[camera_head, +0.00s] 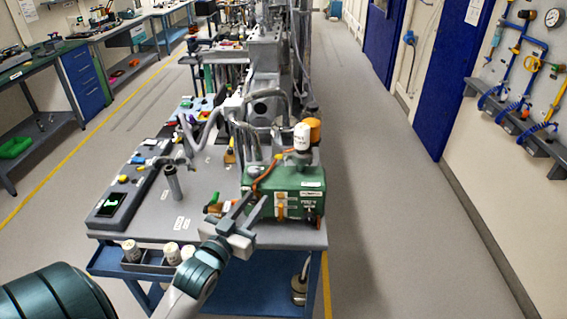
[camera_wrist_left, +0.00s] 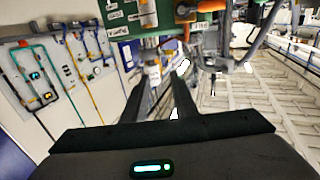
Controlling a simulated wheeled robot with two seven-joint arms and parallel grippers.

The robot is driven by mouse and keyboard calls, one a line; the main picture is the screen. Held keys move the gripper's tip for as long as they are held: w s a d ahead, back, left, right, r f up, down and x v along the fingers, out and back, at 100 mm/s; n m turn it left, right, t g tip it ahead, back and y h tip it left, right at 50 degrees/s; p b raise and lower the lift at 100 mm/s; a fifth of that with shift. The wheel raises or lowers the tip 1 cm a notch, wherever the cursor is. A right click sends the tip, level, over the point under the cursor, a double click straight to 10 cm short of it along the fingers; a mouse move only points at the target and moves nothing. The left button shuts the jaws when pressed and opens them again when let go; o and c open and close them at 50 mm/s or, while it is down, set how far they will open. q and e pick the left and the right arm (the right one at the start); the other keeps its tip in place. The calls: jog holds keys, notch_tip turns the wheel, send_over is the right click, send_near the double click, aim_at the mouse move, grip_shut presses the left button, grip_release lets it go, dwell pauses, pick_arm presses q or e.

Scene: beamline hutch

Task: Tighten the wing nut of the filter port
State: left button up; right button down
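A green box-shaped unit (camera_head: 290,190) with white labels stands at the front right of the cart top. Orange fittings (camera_head: 281,205) sit on its front face. A white cylinder (camera_head: 302,138) and an orange cylinder (camera_head: 314,127) stand above it. I cannot make out which small part is the wing nut. My left gripper (camera_head: 253,202) is in front of the unit's left front side, open, with its two fingers apart. In the left wrist view the green unit (camera_wrist_left: 118,20) is at the top, beyond the fingertips (camera_wrist_left: 166,78). Nothing is clearly held. My right gripper is not in view.
The grey cart top (camera_head: 205,205) has some bare room left of the unit. A black-screened device (camera_head: 112,203) lies at its left edge. White-capped containers (camera_head: 172,253) stand in a front tray. Pipes and hoses (camera_head: 250,125) rise behind. Free floor (camera_head: 390,220) lies to the right.

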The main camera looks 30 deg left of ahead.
pick_arm(q)
jog(key=shift+w, duration=0.15)
jog(key=p, duration=0.6)
send_near(285, 160)
jog(key=w, duration=0.5)
jog(key=shift+w+a+r, duration=0.1)
jog(key=shift+a+r, duration=0.1)
jog(key=shift+r, duration=0.15)
jog(key=shift+w+a+f, duration=0.1)
jog(key=shift+w+a, duration=0.05)
jog(key=shift+w, duration=0.6)
jog(key=shift+c, duration=0.6)
